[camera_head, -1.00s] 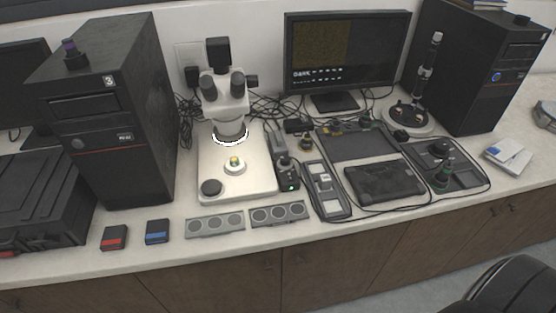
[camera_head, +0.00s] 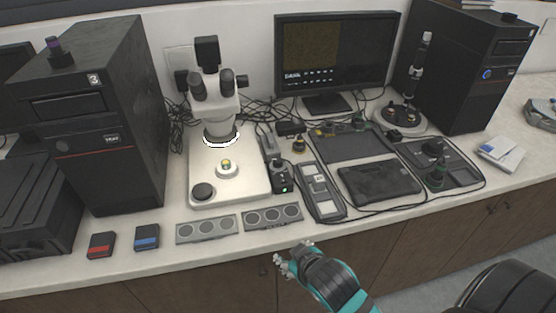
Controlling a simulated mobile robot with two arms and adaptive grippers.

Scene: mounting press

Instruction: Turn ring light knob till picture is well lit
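The ring light (camera_head: 222,140) glows white as a thin arc under the microscope head (camera_head: 214,95). A small black control box (camera_head: 281,178) with a green lamp stands just right of the microscope base; a dark knob (camera_head: 280,163) appears to be on it. The monitor (camera_head: 336,55) shows a dim, dark olive picture and the word DARK with a row of marks. My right gripper (camera_head: 291,259) is low in the picture, in front of the bench edge and well short of the box. Its fingers look spread and empty. My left gripper is not in view.
Two grey panels with round discs (camera_head: 207,229) (camera_head: 272,218) lie along the front edge before the microscope. A long grey tray (camera_head: 321,190) stands right of the box. Cables run behind it. Red (camera_head: 101,245) and blue (camera_head: 147,237) boxes lie at front left.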

